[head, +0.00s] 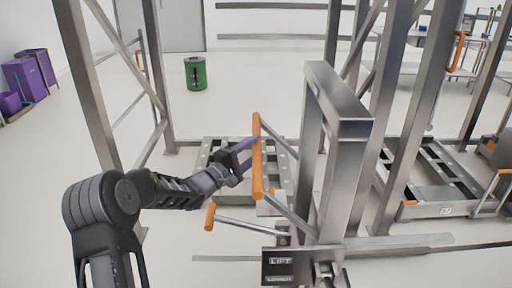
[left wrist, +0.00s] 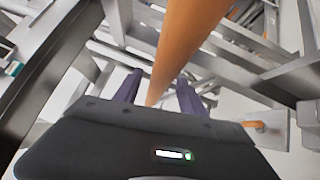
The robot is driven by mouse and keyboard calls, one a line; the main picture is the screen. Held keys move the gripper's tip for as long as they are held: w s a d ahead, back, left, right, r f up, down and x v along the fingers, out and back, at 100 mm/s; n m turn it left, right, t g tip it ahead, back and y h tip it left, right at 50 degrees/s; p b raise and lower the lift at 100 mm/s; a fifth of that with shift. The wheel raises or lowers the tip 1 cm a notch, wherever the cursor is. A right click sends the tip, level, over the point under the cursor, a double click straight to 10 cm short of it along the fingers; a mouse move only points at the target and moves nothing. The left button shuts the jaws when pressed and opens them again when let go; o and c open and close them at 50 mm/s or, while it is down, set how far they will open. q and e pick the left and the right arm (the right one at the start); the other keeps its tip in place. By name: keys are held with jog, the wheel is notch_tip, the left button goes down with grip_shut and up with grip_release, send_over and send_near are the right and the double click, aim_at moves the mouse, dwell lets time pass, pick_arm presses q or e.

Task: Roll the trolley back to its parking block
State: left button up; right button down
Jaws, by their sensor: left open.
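An orange bar handle (head: 257,155) on two grey rods stands in the middle of the head view. I cannot tell whether its rods join the trolley or the lifting frame. My left gripper (head: 245,155) is open at this bar, its purple fingers reaching it from the left. In the left wrist view the orange bar (left wrist: 185,40) runs between the two fingers (left wrist: 160,92); contact is not clear. A low grey wheeled-looking platform (head: 210,160) lies on the floor behind the bar. I cannot single out a parking block. My right gripper is not in view.
A steel post frame (head: 340,110) stands just right of the bar. A lever with an orange grip (head: 210,216) and a LIFT/LOWER panel (head: 282,265) are below. Another low platform (head: 440,205) is at right. A green bin (head: 195,73) stands behind on open floor.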

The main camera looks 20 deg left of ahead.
pick_arm(q)
jog(key=shift+w+d+r, duration=0.1)
jog(key=shift+w+d, duration=0.1)
jog(key=shift+w, duration=0.4)
grip_shut()
dwell(1.1)
